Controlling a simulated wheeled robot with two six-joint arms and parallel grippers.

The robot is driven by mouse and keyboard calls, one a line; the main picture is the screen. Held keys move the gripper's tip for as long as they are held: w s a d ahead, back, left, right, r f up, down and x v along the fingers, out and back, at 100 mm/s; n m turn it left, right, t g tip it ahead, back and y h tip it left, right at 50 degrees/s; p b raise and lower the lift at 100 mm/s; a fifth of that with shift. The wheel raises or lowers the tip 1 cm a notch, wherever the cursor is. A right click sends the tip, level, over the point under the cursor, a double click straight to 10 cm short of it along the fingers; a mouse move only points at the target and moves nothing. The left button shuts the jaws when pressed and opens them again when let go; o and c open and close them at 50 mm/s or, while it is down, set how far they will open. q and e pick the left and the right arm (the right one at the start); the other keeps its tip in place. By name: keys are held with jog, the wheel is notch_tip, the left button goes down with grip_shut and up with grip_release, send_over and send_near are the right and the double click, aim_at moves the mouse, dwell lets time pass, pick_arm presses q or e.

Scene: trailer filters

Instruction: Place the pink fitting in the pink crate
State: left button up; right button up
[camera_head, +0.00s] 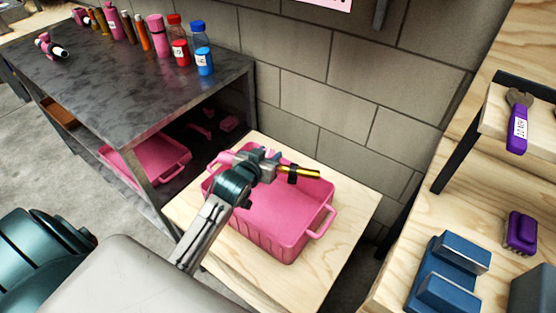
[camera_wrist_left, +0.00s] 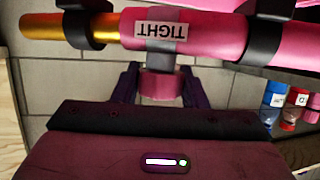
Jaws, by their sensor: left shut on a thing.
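The pink fitting (camera_wrist_left: 215,37) has a pink body with a "TIGHT" label and a brass-coloured end, which also shows in the head view (camera_head: 308,173). My left gripper (camera_head: 268,166) is shut on it and holds it roughly level. The pink crate (camera_head: 323,225) stands on a light wooden top below, with its handle toward the right. The gripper and fitting appear over the crate's far part, and the arm hides its left side. The fitting's height above the crate is hard to tell. My right gripper is not in view.
A dark metal bench (camera_head: 125,80) at the left bears several bottles and cylinders; another pink crate (camera_head: 165,160) sits on its lower shelf. A block wall (camera_head: 320,80) stands behind. A wooden bench at right holds blue blocks (camera_head: 440,280) and a purple-handled wrench (camera_head: 518,130).

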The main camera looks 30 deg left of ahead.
pick_arm(q)
jog(key=shift+w+d, duration=0.8)
jog(key=shift+w, duration=0.2)
jog(key=shift+w+d+f, duration=0.1)
jog(key=shift+f, duration=0.9)
jog(key=shift+w+d+f, duration=0.1)
jog(key=shift+f, duration=0.85)
jog(key=o, duration=1.1)
jog(key=shift+r, duration=0.15)
jog(key=v, duration=1.2)
jog(key=shift+a, duration=0.1)
